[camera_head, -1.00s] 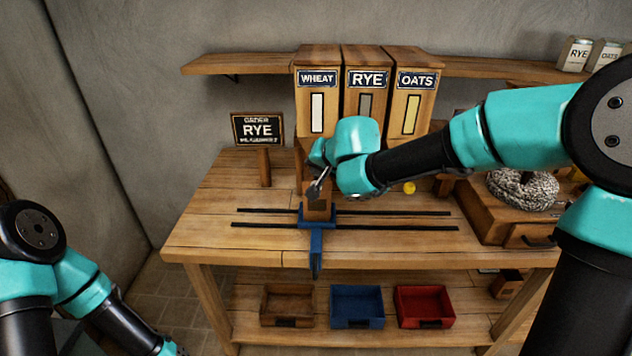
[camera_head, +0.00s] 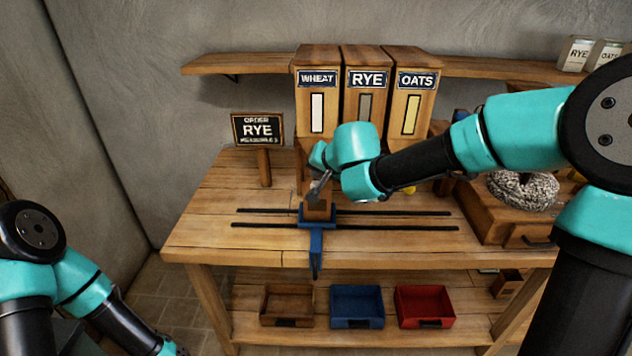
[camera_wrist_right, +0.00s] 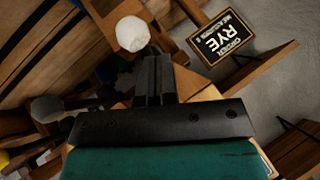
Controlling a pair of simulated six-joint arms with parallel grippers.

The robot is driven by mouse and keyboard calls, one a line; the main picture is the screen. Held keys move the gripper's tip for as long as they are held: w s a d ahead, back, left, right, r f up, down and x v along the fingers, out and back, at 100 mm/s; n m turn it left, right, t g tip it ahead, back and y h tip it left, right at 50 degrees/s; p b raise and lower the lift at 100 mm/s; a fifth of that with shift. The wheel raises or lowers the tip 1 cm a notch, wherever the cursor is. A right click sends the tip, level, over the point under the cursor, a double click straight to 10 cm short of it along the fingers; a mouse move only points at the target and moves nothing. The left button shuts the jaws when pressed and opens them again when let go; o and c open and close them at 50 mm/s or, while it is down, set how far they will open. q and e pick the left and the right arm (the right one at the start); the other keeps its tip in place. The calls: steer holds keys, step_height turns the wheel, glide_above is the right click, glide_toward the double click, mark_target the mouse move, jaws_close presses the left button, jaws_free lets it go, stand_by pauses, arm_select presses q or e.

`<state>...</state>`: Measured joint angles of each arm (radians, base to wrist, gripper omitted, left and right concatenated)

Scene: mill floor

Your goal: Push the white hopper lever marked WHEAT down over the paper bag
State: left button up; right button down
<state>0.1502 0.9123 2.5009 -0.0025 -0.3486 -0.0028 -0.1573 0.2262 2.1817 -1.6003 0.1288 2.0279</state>
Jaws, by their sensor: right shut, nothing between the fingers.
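The WHEAT hopper (camera_head: 317,60) is the leftmost of three wooden hoppers and has a pale window. Its white round lever knob (camera_wrist_right: 132,34) shows in the right wrist view, just beyond and left of my fingertips; I cannot tell whether they touch. In the head view my right gripper and wrist hide this knob. My right gripper (camera_head: 317,193) is shut and empty in front of the WHEAT hopper; its closed fingers also show in the wrist view (camera_wrist_right: 153,60). The brown paper bag (camera_head: 318,212) stands below the gripper on the blue carriage (camera_head: 316,228), its top partly hidden. My left gripper is out of view.
The RYE (camera_head: 367,60) and OATS (camera_head: 412,60) hoppers stand close on the right. A grey knob (camera_wrist_right: 45,108) and a yellow knob (camera_wrist_right: 4,158) show beside the white one. An order sign reading RYE (camera_head: 257,129) stands left. Dark rails (camera_head: 400,213) cross the bench.

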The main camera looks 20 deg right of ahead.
stand_by(0.3)
steer(key=shift+r, duration=0.45)
steer(key=shift+r, duration=0.1)
steer(key=shift+r, duration=2.4)
